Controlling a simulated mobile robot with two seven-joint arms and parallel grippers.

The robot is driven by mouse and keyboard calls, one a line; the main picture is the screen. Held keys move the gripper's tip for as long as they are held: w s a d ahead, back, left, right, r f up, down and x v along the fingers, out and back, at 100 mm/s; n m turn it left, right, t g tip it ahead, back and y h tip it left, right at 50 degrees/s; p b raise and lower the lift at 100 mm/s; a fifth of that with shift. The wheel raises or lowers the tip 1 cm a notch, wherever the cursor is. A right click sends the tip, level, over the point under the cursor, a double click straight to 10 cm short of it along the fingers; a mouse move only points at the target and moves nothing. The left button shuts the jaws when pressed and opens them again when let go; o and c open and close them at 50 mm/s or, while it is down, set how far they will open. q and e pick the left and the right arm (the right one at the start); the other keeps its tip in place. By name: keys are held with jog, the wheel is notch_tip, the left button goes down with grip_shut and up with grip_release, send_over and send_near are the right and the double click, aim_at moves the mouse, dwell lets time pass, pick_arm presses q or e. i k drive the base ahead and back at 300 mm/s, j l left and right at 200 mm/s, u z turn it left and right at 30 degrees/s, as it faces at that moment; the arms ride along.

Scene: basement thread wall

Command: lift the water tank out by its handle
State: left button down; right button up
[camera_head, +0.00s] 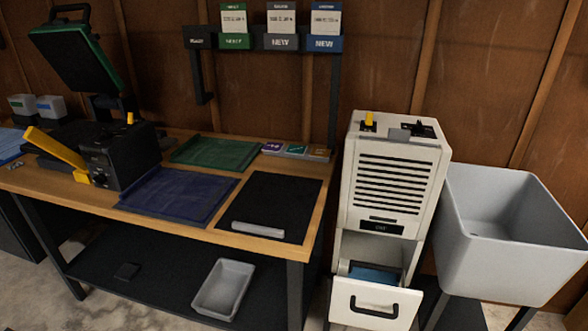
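A white dehumidifier-like cabinet (395,190) with dark vent slots stands right of the workbench. At its bottom, the water tank (345,305) juts forward out of the opening, its white front panel facing me. A black U-shaped handle (374,309) is on that front panel. Blue water (375,273) shows inside the tank, under the cabinet's body. Neither of my grippers is in view.
A grey utility sink (510,230) on dark legs stands close at the cabinet's right. The wooden workbench (215,235) at left holds mats and a black machine (115,155) with a yellow lever. A grey tray (223,287) lies on the lower shelf.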

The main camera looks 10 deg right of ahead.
aim_at(359, 270)
jog(key=z, duration=1.15)
jog(key=i+l+u, duration=0.1)
jog(key=i, duration=0.2)
jog(key=i+l+u, duration=0.1)
jog(key=i+j+z, duration=0.1)
jog(key=j+z, duration=0.15)
jog(key=j, duration=0.15)
jog(key=j+z, duration=0.25)
jog(key=j, duration=0.15)
jog(key=i+l+u, duration=0.1)
jog(key=i+u, duration=0.15)
jog(key=u, duration=0.25)
jog(key=i+l+u, duration=0.25)
jog(key=u, duration=0.2)
